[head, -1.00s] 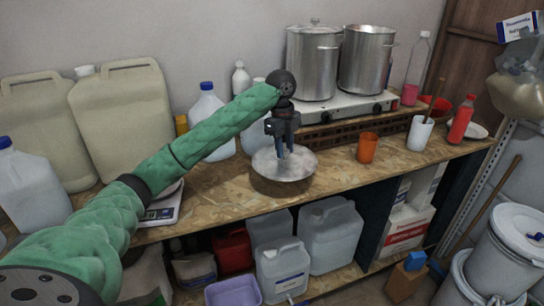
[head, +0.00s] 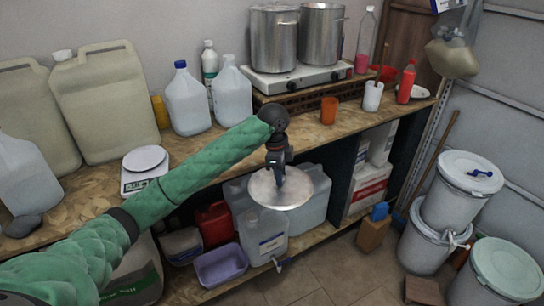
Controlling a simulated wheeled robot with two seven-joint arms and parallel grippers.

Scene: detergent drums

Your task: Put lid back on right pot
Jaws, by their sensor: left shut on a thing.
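My left gripper (head: 279,168) points down and is shut on a round grey metal lid (head: 265,190), gripped at its middle. The lid hangs roughly level in front of the bench edge, with the lower-shelf jugs behind it in the picture. The right pot (head: 321,35), a tall steel pot, stands at the back on the white stove. The left pot (head: 274,42) stands close beside it. The tops of both pots are near the picture's upper edge, and I cannot see into the right pot. My right gripper is not in view.
The white stove (head: 300,78) sits on a raised wooden crate at the back. An orange cup (head: 329,110), a white cup (head: 373,97) and a red bottle (head: 406,82) stand right of centre on the bench. Large jugs and a scale (head: 145,170) fill the left side.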

